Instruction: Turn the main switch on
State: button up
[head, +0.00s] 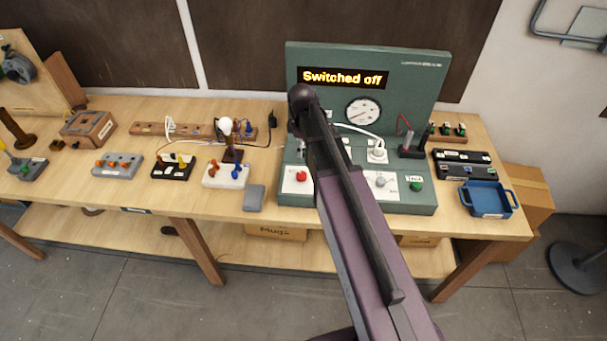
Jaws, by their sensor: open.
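The green test bench (425,110) stands on the table, its lit display (342,77) reading "Switched off". Its sloped front carries a red knob (301,176) on a white plate at left, a grey knob (381,182) right of the arm and a green button (416,186) at far right. The labels are too small to read, so I cannot tell which control is the main switch. My arm crosses in front of the bench and hides the middle of its front. My gripper's fingers do not show.
A round gauge (363,112) and a white plug (377,154) are on the bench. A blue tray (487,200) and a black box (463,164) stand right of it. A bulb (226,127), a white switch block (225,176) and a grey block (254,198) stand left.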

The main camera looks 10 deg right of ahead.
aim_at(302, 175)
jog(key=shift+f, duration=0.15)
notch_tip(302, 175, down, 13)
jog(key=b, duration=1.3)
jog(key=shift+f+b, duration=0.2)
jog(key=shift+b, duration=0.15)
